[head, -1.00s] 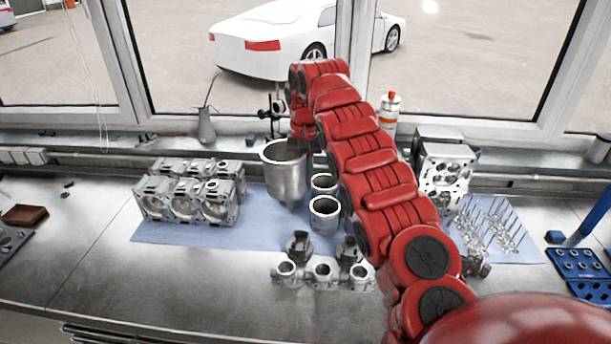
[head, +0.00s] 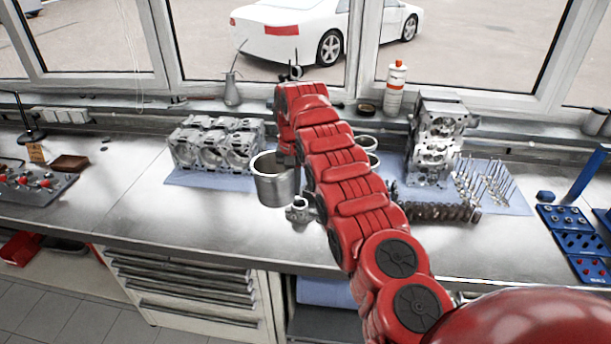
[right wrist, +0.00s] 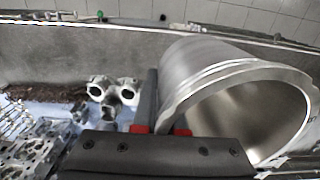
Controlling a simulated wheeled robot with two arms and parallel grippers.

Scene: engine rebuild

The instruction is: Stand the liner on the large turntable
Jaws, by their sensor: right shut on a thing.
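The liner, a large grey metal cylinder (head: 277,187) with an open top, hangs from my right gripper (head: 288,160) above the bench, in front of the blue mat. My right gripper is shut on the liner's wall at the rim. In the right wrist view the liner (right wrist: 195,70) fills the right side, its open mouth towards the camera, with the gripper (right wrist: 160,125) at its edge. Part of the liner is hidden behind my right arm in the head view. I cannot make out the large turntable in any view. My left gripper is not in view.
An engine block (head: 215,145) stands on the blue mat to the left. Small cylinders (head: 366,142), a cylinder head (head: 437,140) and valves (head: 485,182) are to the right. A light metal part (head: 299,212) is close beside the liner.

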